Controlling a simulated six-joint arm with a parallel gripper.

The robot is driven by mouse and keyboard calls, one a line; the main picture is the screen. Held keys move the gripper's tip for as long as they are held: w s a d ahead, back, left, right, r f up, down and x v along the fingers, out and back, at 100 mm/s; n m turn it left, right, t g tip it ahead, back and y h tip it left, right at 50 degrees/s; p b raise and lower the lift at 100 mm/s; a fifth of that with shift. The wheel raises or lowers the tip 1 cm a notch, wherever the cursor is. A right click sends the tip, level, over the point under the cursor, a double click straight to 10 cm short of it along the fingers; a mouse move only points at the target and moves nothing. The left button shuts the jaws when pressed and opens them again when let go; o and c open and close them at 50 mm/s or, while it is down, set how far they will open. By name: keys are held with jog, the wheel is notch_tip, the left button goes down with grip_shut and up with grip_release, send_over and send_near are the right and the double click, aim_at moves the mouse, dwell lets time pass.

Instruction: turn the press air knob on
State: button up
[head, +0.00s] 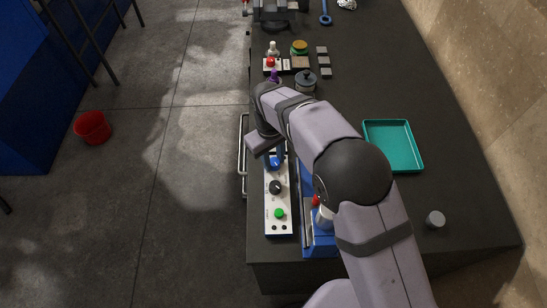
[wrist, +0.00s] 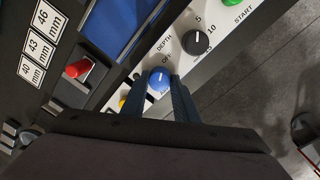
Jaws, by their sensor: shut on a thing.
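A black depth dial (wrist: 196,42) and a green start button (wrist: 233,2) are on the same panel. A red-handled part (wrist: 77,69) stands beside it. A teal tray (head: 420,158) and a grey cylinder (head: 435,219) are on the bench's right side.

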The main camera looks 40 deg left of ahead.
jog(key=m, duration=0.3)
jog(key=shift+a+m+b, duration=0.1)
jog(key=shift+m+b, duration=0.25)
jog(key=shift+m, duration=0.05)
jog(key=m, duration=0.4)
jog(key=shift+w+m, duration=0.15)
jog(key=shift+m, duration=0.15)
jog(key=m, duration=0.4)
jog(key=shift+b, duration=0.35)
jog(key=m, duration=0.4)
jog(key=shift+w+m+g, duration=0.1)
jog(key=shift+m+g, duration=0.2)
jog(key=shift+r, duration=0.1)
jog(key=o, duration=1.1)
jog(key=shift+c, duration=0.2)
